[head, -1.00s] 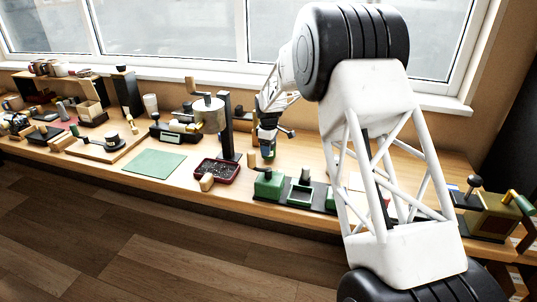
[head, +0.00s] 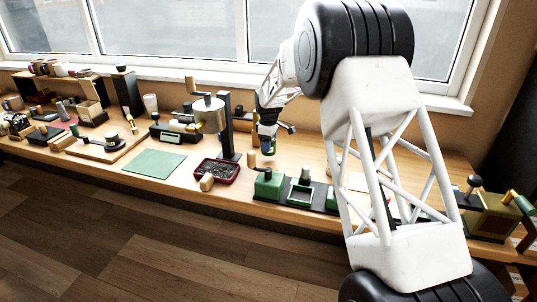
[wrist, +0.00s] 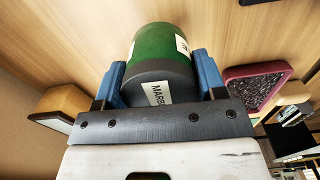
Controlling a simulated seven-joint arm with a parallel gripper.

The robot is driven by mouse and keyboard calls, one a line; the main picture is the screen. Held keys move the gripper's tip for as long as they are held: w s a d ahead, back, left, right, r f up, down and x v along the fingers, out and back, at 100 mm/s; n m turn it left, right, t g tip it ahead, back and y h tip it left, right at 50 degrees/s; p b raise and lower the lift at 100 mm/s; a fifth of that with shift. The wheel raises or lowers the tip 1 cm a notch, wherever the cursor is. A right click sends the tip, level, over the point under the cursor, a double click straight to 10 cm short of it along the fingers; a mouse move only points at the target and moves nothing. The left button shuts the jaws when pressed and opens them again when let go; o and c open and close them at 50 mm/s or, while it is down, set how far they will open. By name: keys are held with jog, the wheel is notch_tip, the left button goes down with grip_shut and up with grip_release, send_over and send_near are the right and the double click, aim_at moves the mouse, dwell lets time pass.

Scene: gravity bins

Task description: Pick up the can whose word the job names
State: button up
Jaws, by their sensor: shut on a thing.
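A green can with a dark grey end (wrist: 155,55) is between the two blue fingers of my gripper (wrist: 163,80) in the wrist view. A white label on its dark end reads "MARB", with the rest of the word cut off by the gripper. A second white label shows partly on its green side. In the head view my gripper (head: 268,138) points down over the bench with the can (head: 268,148) below it, small and partly covered by the fingers. The can appears slightly above the bench top.
A dark red tray (head: 217,171) of dark grains lies left of the can. Green blocks on a dark base (head: 300,190) stand in front. A green mat (head: 154,163) lies bare further left.

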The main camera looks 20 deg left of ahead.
jog(key=shift+r, duration=1.65)
